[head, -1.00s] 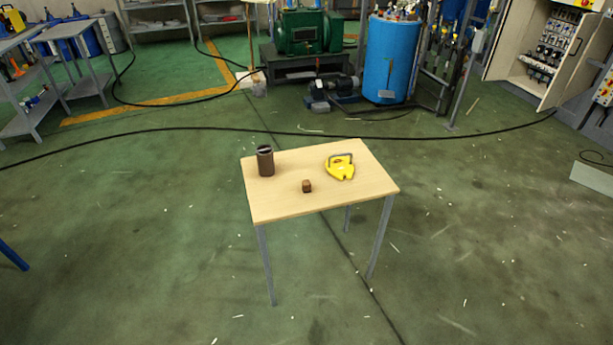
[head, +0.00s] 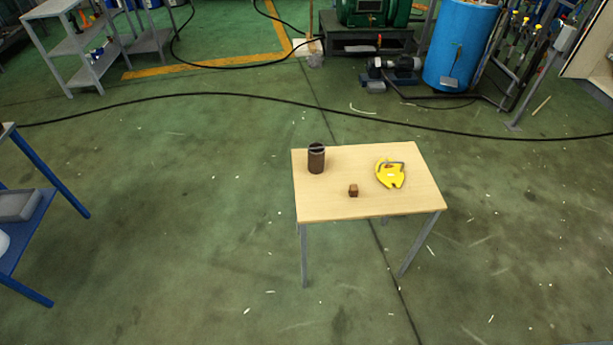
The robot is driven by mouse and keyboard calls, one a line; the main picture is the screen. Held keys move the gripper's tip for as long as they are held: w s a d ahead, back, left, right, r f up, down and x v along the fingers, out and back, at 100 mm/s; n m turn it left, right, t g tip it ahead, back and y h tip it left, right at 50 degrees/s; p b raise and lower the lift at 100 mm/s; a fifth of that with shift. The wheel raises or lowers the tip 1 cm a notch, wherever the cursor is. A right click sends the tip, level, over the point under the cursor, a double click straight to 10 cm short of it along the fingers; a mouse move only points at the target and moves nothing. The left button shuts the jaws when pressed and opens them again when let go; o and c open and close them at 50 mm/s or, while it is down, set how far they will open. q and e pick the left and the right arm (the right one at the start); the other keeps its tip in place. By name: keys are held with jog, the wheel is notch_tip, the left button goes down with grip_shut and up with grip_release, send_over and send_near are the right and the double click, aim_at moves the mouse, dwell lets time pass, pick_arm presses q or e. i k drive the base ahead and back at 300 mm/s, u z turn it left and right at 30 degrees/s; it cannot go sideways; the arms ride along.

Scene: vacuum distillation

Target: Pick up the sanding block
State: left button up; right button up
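A small brown block (head: 353,190), which looks like the sanding block, lies near the front edge of a light wooden table (head: 330,207). A dark brown cylinder (head: 316,160) stands upright to its left, toward the back. A yellow object with a dark handle (head: 390,174) lies to its right. The three things stand apart from one another. Neither of my grippers shows in the head view.
The table stands alone with open green floor around it. A black cable (head: 250,95) crosses the floor behind it. A blue shelf unit (head: 30,235) is at the left edge. A blue tank (head: 461,45) and a pump (head: 392,72) stand at the back.

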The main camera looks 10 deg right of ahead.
aim_at(354, 190)
jog(key=u, duration=0.35)
jog(key=i, duration=0.65)
jog(key=z, duration=0.6)
jog(key=i, duration=0.55)
jog(key=z, duration=0.55)
